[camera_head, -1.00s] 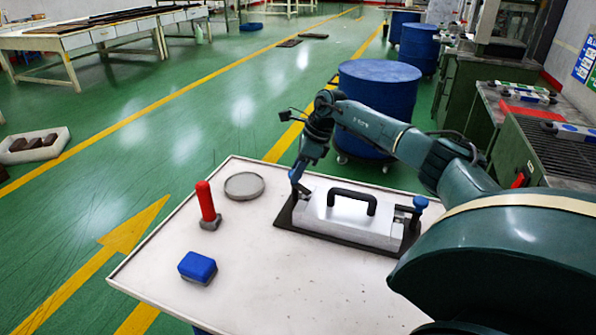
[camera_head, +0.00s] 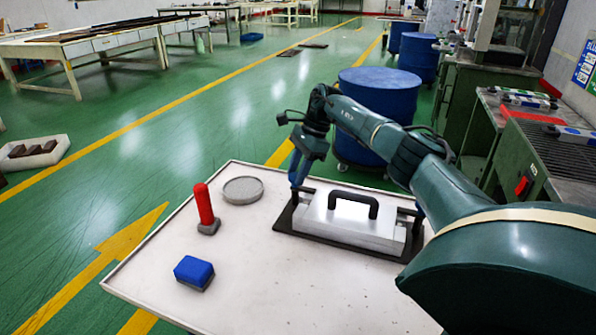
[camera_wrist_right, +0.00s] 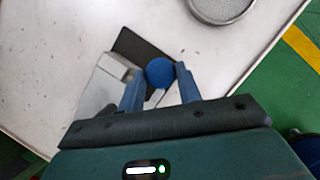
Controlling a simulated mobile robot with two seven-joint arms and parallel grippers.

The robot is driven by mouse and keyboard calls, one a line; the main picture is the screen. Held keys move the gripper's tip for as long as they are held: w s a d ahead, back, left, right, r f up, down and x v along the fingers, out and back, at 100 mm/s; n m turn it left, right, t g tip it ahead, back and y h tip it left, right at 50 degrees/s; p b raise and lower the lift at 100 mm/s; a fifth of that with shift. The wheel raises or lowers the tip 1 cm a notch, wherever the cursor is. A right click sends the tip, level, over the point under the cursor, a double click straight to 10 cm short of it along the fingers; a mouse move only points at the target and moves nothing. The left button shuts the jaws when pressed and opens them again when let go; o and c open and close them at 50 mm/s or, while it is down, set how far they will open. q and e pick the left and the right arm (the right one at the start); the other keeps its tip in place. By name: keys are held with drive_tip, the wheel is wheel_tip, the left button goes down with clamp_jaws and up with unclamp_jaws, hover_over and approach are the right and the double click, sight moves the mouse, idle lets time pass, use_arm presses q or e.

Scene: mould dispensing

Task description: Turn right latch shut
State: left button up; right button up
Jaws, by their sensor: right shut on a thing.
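The grey metal mould (camera_head: 345,223) with a black arched handle (camera_head: 353,202) lies on a dark base plate on the white table. My right gripper (camera_head: 299,186) is at the mould's left end in the head view, pointing down at a latch there. In the wrist view my right gripper (camera_wrist_right: 159,70) has its two blue fingers around the latch's round blue knob (camera_wrist_right: 159,72), shut on it. The fingers hide most of this latch in the head view. The latch at the mould's right end is mostly behind my right arm. My left gripper is not in view.
On the table (camera_head: 255,290) stand a red-handled tool (camera_head: 205,206), a blue block (camera_head: 194,271) and a round grey dish (camera_head: 243,190), all left of the mould. A blue drum (camera_head: 378,105) stands beyond the table. The table's front middle is clear.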

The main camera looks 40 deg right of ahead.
drive_tip(key=o, duration=0.7)
drive_tip(key=shift+o, duration=1.3)
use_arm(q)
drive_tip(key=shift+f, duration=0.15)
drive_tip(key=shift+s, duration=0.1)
use_arm(e)
drive_tip(key=shift+r, duration=0.1)
use_arm(q)
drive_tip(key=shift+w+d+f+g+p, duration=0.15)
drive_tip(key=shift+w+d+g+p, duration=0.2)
drive_tip(key=shift+p, duration=0.4)
use_arm(e)
drive_tip(key=v, duration=1.3)
